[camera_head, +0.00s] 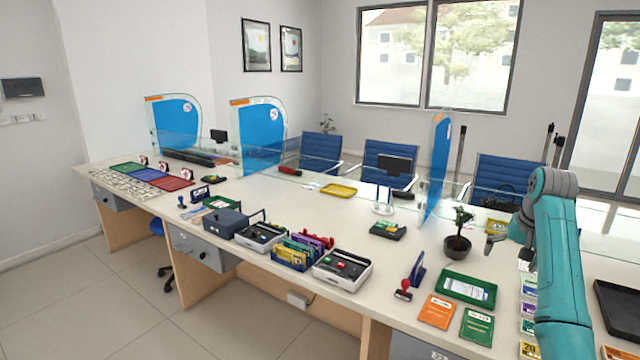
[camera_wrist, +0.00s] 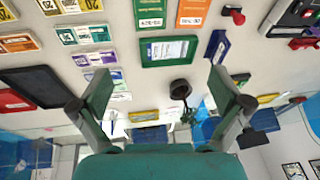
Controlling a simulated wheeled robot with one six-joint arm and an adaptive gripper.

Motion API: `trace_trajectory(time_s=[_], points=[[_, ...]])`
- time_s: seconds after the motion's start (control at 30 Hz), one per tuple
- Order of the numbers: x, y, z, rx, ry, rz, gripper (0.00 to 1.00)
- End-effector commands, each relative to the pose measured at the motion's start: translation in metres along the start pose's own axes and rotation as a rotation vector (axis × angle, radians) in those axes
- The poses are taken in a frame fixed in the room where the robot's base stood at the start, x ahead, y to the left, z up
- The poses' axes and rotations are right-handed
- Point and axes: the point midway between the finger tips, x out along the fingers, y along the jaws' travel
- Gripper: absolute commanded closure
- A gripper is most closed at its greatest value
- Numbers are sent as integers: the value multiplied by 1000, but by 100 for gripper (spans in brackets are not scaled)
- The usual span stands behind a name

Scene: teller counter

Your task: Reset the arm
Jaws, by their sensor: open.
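My teal arm rises at the right of the head view, and my gripper (camera_head: 497,242) hangs at its end above the counter (camera_head: 300,215), near the potted plant. In the wrist view my gripper (camera_wrist: 168,98) shows two fingers wide apart with nothing between them. The potted plant (camera_head: 458,243) stands upright on the counter, left of the gripper in the head view. It also shows in the wrist view (camera_wrist: 180,90), beyond the gap between the fingers. Whether the gripper touches anything is not clear, but no contact shows.
A green tray (camera_head: 467,289), orange booklet (camera_head: 437,311) and green booklet (camera_head: 477,326) lie near the plant. Several coloured cards lie beside my arm. A dark tray (camera_head: 617,308) is at the right. A blue divider (camera_head: 437,165) stands behind. The counter's middle has free room.

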Motion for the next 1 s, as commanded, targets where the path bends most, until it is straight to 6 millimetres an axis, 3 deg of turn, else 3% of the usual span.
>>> trace_trajectory(time_s=[0.37,0.57,0.77,1.0], points=[[52,-5,18,-17,33,-9,0],[94,-7,36,-31,66,-17,0],[159,-11,74,-57,118,-29,0],[237,-13,141,-95,203,-49,0]])
